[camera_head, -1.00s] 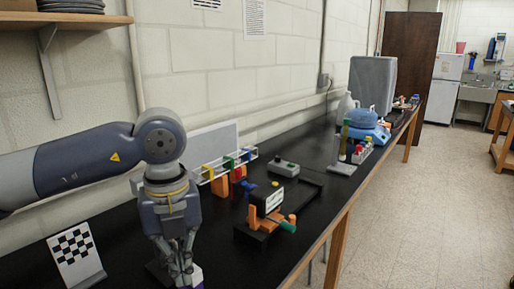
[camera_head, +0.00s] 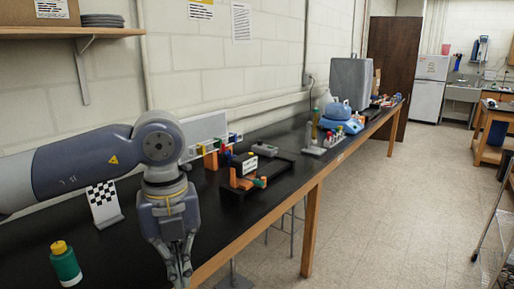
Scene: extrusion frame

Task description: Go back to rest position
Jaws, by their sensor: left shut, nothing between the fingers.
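My left gripper (camera_head: 180,262) is in the head view, pointing down at the front edge of the black bench (camera_head: 112,258). Its fingers are shut and hold nothing. My left arm comes in from the left edge and bends down at the wrist. My right gripper is not in the view.
A green bottle with a yellow cap (camera_head: 65,264) stands left of the gripper. A checkerboard card (camera_head: 104,204) stands behind it. An orange and black fixture (camera_head: 243,172), a blue device (camera_head: 337,119) and a grey box (camera_head: 351,82) lie farther along. Open floor (camera_head: 400,210) is at right.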

